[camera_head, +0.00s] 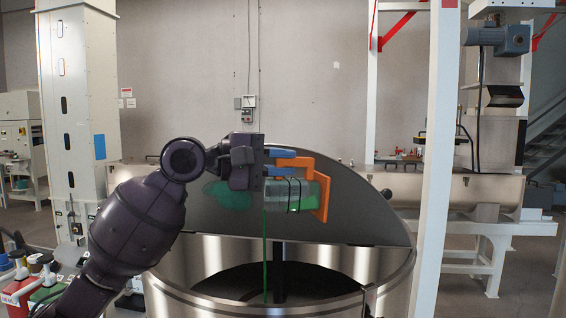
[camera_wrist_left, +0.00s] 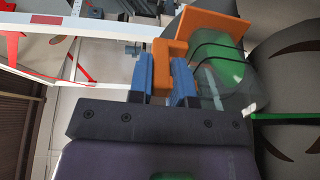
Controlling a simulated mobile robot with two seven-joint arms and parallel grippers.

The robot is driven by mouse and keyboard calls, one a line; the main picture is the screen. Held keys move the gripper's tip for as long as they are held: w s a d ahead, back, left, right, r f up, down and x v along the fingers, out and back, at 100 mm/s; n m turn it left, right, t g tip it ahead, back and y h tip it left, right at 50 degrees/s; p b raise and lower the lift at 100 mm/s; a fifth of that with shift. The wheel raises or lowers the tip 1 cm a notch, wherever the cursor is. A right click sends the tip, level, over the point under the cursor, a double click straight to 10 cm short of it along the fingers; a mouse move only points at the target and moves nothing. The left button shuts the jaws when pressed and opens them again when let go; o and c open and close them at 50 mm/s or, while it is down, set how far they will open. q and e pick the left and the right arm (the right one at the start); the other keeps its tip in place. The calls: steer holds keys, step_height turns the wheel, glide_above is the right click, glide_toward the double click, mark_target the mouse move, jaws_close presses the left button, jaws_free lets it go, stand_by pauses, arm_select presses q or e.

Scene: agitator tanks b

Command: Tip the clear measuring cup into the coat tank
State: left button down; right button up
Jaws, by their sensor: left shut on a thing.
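The clear measuring cup (camera_head: 280,196) has dark bands, an orange handle (camera_head: 322,190) and green liquid in it. It lies tipped on its side above the open steel tank (camera_head: 205,256), its mouth toward the left. A thin green stream (camera_head: 265,255) falls from the mouth into the tank. My left gripper (camera_head: 295,158) has its blue fingers shut on the orange handle; the left wrist view shows this grip (camera_wrist_left: 164,78) and the cup (camera_wrist_left: 213,82) beside it. The tank's bottom is dark and hard to make out. My right gripper is not in view.
A raised half lid (camera_head: 365,222) stands behind the cup, with a green reflection-like patch on it. A dark shaft (camera_head: 279,270) stands inside the tank. A white post (camera_head: 432,160) rises at the right. Several coloured containers (camera_head: 30,285) stand at lower left.

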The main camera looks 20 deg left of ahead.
arm_select(q)
steer(key=shift+f, duration=0.15)
steer(key=shift+s+a+f+t+h+b, duration=0.2)
steer(key=shift+a+t+h+b, duration=0.1)
steer(key=shift+h, duration=0.1)
steer(key=shift+s+a, duration=0.1)
steer(key=shift+s+a+r+h, duration=0.1)
steer(key=shift+h, duration=0.2)
steer(key=shift+s+a+t, duration=0.1)
steer(key=shift+s+t, duration=0.15)
steer(key=shift+t, duration=0.15)
